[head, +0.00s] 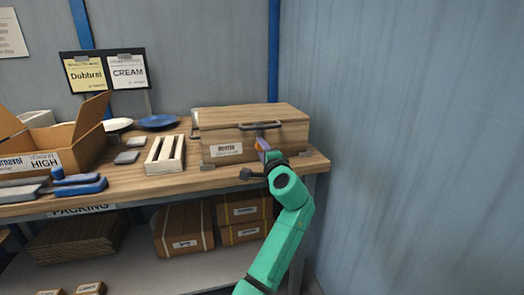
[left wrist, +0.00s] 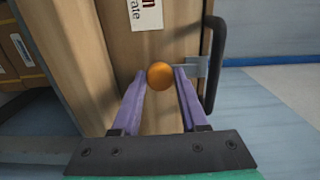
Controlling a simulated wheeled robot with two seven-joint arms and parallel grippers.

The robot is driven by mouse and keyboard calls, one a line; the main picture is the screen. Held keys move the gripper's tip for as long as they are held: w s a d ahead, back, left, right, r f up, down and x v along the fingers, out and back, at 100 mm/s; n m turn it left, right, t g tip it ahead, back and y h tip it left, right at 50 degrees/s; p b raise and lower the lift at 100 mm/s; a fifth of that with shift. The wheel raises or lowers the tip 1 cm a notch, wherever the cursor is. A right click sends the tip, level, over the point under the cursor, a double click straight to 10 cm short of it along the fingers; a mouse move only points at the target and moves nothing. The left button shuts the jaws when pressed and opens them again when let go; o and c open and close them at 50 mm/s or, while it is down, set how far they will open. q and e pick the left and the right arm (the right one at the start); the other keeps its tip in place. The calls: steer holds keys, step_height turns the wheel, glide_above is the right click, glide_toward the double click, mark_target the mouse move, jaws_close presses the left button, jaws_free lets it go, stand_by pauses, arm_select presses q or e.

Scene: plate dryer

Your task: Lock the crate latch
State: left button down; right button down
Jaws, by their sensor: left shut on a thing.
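The wooden crate (head: 235,136) stands closed on the right end of the workbench, with a dark handle (head: 260,126) and a label on its front. The handle also shows in the left wrist view (left wrist: 216,65). My left gripper (head: 262,145) is at the crate's front, just below the handle. In the left wrist view its purple fingers (left wrist: 160,78) are shut on the orange latch knob (left wrist: 160,74). A grey metal latch piece (left wrist: 196,67) shows to the right of the knob. The head view mostly hides the knob behind the gripper. My right gripper is not in view.
On the workbench (head: 210,183), a white slatted rack (head: 165,156) stands left of the crate. An open cardboard box (head: 60,140), a blue plate (head: 159,121) and dark blue items lie further left. Brown boxes fill the shelf below. A wall rises at the right.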

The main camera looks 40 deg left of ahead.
arm_select(q)
steer(key=shift+f, duration=0.1)
steer(key=shift+c, duration=2.2)
jaws_free()
steer(key=v, duration=1.4)
steer(key=shift+s+d+b, duration=0.2)
steer(key=shift+b, duration=0.15)
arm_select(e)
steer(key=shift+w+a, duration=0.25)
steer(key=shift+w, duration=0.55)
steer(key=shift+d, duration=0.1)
